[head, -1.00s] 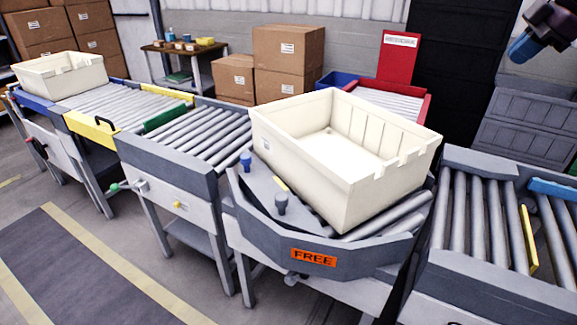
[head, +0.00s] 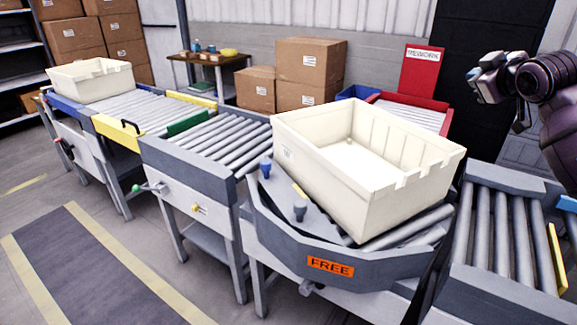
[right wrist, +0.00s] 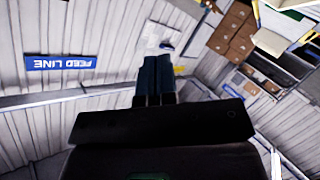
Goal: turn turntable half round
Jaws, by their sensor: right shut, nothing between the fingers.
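The turntable (head: 290,235) stands right of centre, with a grey rim, rollers on top and an orange FREE label (head: 330,266) on its front. A large, empty cream tote (head: 345,200) sits on it at an angle. Two pegs with blue-grey knobs, one of them a blue knob (head: 265,167), stand on its left part. My right gripper (head: 478,84) is raised at the upper right, behind and well apart from the tote. Its blue fingers are shut and empty in the right wrist view (right wrist: 153,78). My left gripper is not in view.
A roller conveyor (head: 215,140) joins from the left, with a second cream tote (head: 90,78) at its far end. Another roller section (head: 510,240) lies to the right. A red rework chute (head: 420,75) stands behind. Open floor lies at the front left.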

